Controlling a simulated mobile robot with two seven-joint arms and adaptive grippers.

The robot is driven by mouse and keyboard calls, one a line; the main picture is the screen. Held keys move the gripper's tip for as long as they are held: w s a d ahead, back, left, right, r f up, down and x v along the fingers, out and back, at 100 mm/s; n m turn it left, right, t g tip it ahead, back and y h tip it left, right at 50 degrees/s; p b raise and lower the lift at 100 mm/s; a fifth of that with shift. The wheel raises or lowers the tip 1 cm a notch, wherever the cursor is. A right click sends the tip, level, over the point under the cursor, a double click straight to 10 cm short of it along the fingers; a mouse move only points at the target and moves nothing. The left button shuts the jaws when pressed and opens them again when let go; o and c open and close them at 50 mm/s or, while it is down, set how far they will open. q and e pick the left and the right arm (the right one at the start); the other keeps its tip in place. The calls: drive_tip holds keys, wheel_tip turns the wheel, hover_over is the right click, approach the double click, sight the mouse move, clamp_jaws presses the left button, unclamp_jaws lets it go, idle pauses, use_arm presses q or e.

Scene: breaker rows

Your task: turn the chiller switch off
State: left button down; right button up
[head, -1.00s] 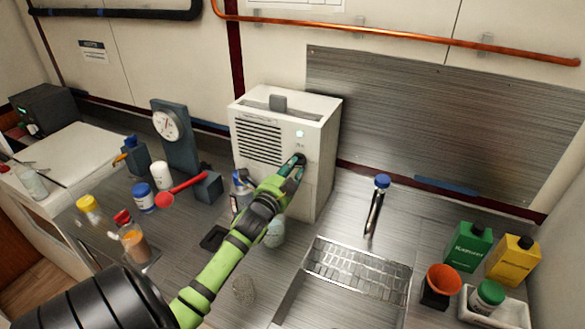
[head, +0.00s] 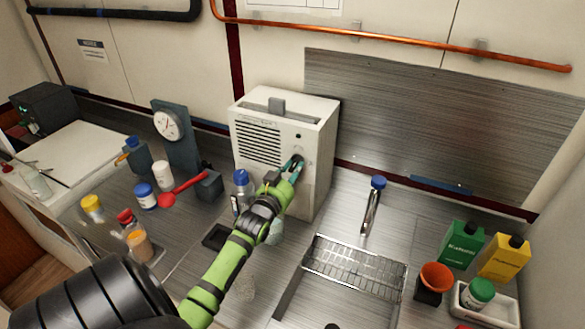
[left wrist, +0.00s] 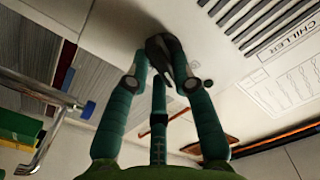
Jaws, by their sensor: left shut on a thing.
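The chiller (head: 315,135) is a white box with a dark vent grille, standing on the counter against the wall. Its name is printed beside the vents in the left wrist view (left wrist: 297,42). Its round indicator (head: 299,136) is dark. My left gripper (head: 294,163) is at the chiller's front, below the indicator. In the left wrist view, its green fingers (left wrist: 165,82) are shut on the dark switch knob (left wrist: 160,48). The fingers partly hide the knob, and its exact angle is hard to read. My right gripper is not in view.
A spray bottle (head: 241,188) stands close left of my forearm, and a gauge stand (head: 178,145) with a red-handled lever (head: 183,188) is further left. A wire rack (head: 352,264) is in front. Green (head: 462,244) and yellow (head: 503,258) bottles stand at right.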

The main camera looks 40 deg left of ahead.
use_arm(q)
drive_tip(key=shift+n+p, duration=0.5)
drive_tip(key=shift+n, duration=1.8)
drive_tip(key=c, duration=1)
unclamp_jaws()
drive_tip(key=shift+c, duration=0.2)
drive_tip(key=shift+s, duration=0.1)
drive_tip(key=v, duration=1.2)
drive_tip(key=shift+r, duration=0.1)
